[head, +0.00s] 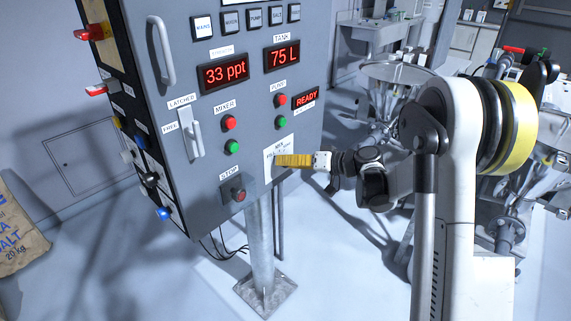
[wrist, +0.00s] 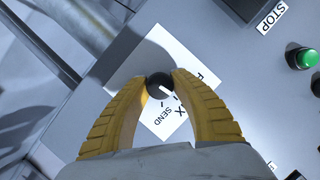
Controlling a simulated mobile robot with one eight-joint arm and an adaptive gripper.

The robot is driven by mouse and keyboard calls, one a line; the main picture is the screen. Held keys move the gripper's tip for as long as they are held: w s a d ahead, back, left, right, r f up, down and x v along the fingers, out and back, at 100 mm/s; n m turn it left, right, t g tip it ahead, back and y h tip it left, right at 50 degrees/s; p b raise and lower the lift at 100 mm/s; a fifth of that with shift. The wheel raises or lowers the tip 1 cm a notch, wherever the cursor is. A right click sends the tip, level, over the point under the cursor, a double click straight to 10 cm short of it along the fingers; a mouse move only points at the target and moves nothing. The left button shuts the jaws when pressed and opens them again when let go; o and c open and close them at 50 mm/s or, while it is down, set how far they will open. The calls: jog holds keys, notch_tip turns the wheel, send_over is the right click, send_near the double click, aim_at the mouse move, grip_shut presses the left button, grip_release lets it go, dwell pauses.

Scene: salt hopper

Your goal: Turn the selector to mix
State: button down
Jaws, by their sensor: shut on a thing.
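The selector (wrist: 159,85) is a round black knob with a white pointer line, set on a white label plate (wrist: 188,52) on the grey panel. In the wrist view my gripper (wrist: 160,84) has its two yellow fingers closed on either side of the knob, touching it. The plate shows the word SEND and part of another word ending in X; the fingers hide the rest. The pointer slants toward the lower right of the wrist view, near the X. In the head view the plate (head: 279,147) is at the panel's lower right, and my yellow fingers (head: 293,160) hide the knob.
The control panel (head: 215,110) carries a STOP button (head: 238,194), red and green buttons, a latch handle (head: 192,133) and displays reading 33 ppt, 75 L and READY. It stands on a metal post (head: 261,240). A salt sack (head: 18,235) lies at the left. Steel hopper equipment (head: 395,85) stands behind.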

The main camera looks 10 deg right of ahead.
jog(key=shift+m+y, duration=0.3)
jog(key=shift+m, duration=0.1)
dwell(0.3)
jog(key=c, duration=1.1)
grip_release()
jog(key=shift+a, duration=0.1)
jog(key=shift+o, duration=0.2)
jog(key=v, duration=1.2)
jog(key=shift+w, duration=0.1)
